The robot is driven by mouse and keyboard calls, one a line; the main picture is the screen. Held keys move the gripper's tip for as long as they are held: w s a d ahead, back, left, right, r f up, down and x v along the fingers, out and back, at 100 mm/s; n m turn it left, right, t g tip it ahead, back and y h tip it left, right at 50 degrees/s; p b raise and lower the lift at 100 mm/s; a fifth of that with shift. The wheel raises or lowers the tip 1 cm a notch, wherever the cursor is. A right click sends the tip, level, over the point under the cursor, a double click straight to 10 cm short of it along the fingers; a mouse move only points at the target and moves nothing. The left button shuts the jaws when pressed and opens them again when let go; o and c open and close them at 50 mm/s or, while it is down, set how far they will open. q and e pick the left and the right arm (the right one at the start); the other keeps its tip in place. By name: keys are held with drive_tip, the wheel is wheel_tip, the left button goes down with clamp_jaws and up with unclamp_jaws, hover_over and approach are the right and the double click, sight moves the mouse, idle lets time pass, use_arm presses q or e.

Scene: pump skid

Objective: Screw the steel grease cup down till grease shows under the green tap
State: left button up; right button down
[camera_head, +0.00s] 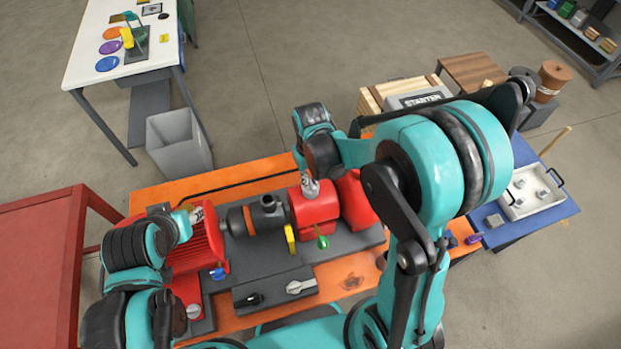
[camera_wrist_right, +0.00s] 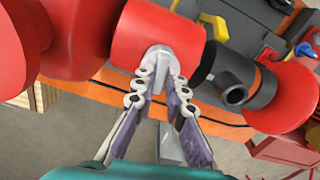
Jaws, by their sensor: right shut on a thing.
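The steel grease cup (camera_wrist_right: 158,56) sits on the red housing (camera_wrist_right: 135,35) in the right wrist view. My right gripper (camera_wrist_right: 156,84) is shut on it, with a finger on either side. In the head view my right gripper (camera_head: 310,186) reaches down onto the top of the red housing (camera_head: 316,207), and its fingers mostly hide the cup. The green tap (camera_head: 322,242) is at the front foot of that housing; I cannot make out grease under it. My left gripper (camera_head: 195,214) is over the red motor (camera_head: 207,242); its opening is too small to tell.
A yellow lever (camera_head: 290,238) and a blue tap (camera_head: 218,273) are on the skid. A dark panel (camera_head: 272,290) lies in front. A grey bin (camera_head: 180,142) and a white table (camera_head: 100,62) stand behind left. A white tray (camera_head: 530,193) is on the blue table at right.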

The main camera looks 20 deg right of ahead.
drive_tip(key=m+b, duration=0.2)
drive_tip(key=m, duration=0.1)
drive_tip(key=shift+f+m, duration=0.1)
drive_tip(key=shift+m, duration=0.3)
drive_tip(key=shift+m+b, duration=1.3)
drive_tip(key=shift+m, duration=1.2)
drive_tip(key=c, duration=1.6)
unclamp_jaws()
drive_tip(key=shift+o, duration=0.2)
drive_tip(key=shift+r, duration=0.2)
wheel_tip(320, 180, up, 12)
